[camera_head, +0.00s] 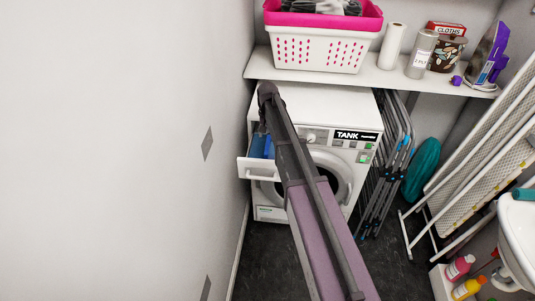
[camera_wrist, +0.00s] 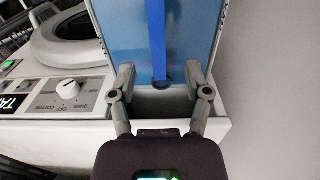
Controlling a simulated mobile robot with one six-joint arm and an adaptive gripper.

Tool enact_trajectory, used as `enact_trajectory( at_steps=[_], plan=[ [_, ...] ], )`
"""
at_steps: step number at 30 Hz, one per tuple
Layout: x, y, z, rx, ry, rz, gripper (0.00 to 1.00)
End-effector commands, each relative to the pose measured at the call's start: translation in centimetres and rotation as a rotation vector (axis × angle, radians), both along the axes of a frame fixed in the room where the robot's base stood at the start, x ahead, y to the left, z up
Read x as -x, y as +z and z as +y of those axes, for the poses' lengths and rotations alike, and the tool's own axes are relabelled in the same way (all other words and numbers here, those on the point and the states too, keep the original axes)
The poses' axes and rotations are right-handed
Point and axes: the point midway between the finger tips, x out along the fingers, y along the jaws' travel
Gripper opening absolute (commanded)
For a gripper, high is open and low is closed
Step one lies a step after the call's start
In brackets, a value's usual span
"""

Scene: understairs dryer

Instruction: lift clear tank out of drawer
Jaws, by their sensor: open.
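The clear tank, bluish with a darker blue strip, sits in the pulled-out drawer (camera_head: 258,172) of the white dryer (camera_head: 335,115). Only part of the tank (camera_head: 259,147) shows in the head view, beside my arm. In the wrist view the tank (camera_wrist: 122,32) fills the top middle, with the blue strip (camera_wrist: 157,42) running down its centre. My gripper (camera_wrist: 160,76) is open, with one finger at each side of the tank's near end. I cannot tell whether the fingers touch it. My gripper is largely hidden behind my arm in the head view.
A plain wall stands close to the left of the drawer. A shelf (camera_head: 375,78) above the dryer holds a pink-and-white basket (camera_head: 315,50) and several supplies. A folded rack (camera_head: 390,165) leans at the dryer's right. A knob (camera_wrist: 68,88) is near my gripper.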

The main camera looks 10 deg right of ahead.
Motion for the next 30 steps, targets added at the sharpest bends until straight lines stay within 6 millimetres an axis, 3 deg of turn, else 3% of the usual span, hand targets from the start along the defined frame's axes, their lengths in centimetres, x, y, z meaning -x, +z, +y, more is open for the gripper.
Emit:
enact_trajectory(
  at_steps=[21, 30],
  plan=[
    [0.2, -4.6, -0.1, 0.0, 0.0, 0.0, 0.63],
    [0.2, -5.2, -0.1, 0.0, 0.0, 0.0, 0.63]
  ],
)
